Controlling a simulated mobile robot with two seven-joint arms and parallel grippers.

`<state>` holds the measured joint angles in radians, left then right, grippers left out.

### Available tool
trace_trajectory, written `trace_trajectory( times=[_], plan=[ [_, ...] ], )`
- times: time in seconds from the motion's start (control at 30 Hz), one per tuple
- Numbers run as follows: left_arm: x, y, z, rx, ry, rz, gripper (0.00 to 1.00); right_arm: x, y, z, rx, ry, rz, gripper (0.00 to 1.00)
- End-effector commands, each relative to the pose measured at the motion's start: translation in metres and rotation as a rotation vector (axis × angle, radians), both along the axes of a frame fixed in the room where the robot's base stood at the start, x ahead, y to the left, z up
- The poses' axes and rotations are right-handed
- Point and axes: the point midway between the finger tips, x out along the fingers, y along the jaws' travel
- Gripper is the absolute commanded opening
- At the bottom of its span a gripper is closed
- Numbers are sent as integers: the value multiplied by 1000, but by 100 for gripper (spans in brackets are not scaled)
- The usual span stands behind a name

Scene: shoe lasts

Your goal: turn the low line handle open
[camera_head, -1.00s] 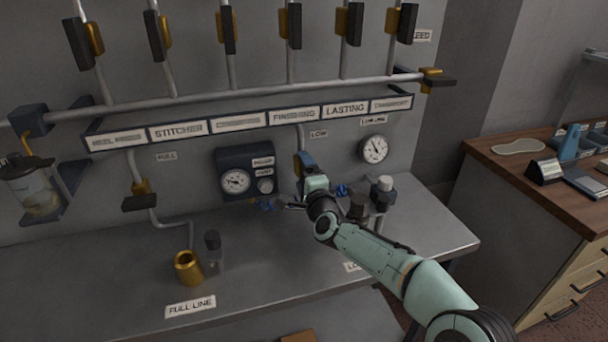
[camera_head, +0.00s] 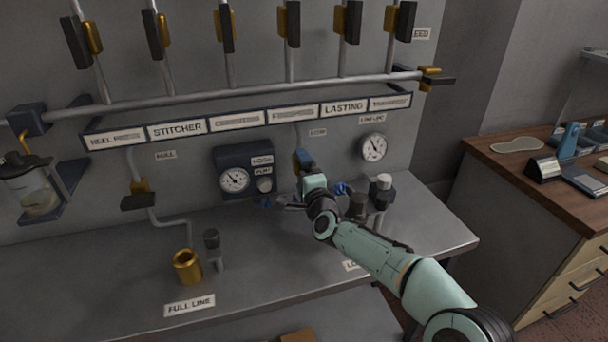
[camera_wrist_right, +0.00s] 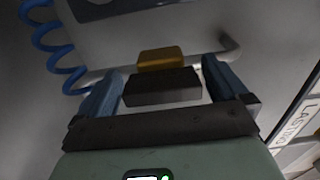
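The low line handle (camera_wrist_right: 160,90) is a dark, flat bar in front of a brass valve body (camera_wrist_right: 160,58) in the right wrist view. The valve sits on a pale pipe that runs crosswise there. My right gripper (camera_wrist_right: 163,82) is open, with one blue finger on each side of the handle. Gaps show beside the handle, so I cannot see firm contact. In the head view my right gripper (camera_head: 303,162) is at the wall below the LOW label (camera_head: 318,132) and hides most of this valve. My left gripper is not in view.
A gauge box (camera_head: 245,172) is left of my gripper, and a round gauge (camera_head: 373,147) is right. A blue coiled hose (camera_wrist_right: 55,50) hangs close by. The full line valve (camera_head: 139,195) is further left. A brass cup (camera_head: 187,267) stands on the grey bench (camera_head: 250,275).

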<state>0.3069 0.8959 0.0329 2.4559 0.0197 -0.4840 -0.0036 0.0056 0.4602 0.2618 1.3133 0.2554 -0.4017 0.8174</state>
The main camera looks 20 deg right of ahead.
Motion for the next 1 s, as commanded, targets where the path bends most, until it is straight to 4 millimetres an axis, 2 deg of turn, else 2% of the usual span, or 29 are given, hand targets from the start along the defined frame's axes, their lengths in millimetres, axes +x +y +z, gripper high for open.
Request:
trace_trajectory(
  times=[0.23, 0.7, 0.83, 1.0],
  plan=[
    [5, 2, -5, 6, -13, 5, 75, -17, -1, 1, 0, -1, 0, 100],
    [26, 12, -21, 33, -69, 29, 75, -107, -4, 0, -3, -1, 0, 100],
    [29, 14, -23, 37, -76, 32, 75, -124, -4, 0, -2, 0, 0, 100],
    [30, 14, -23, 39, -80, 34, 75, -133, -5, 0, 0, 0, 0, 100]
  ],
)
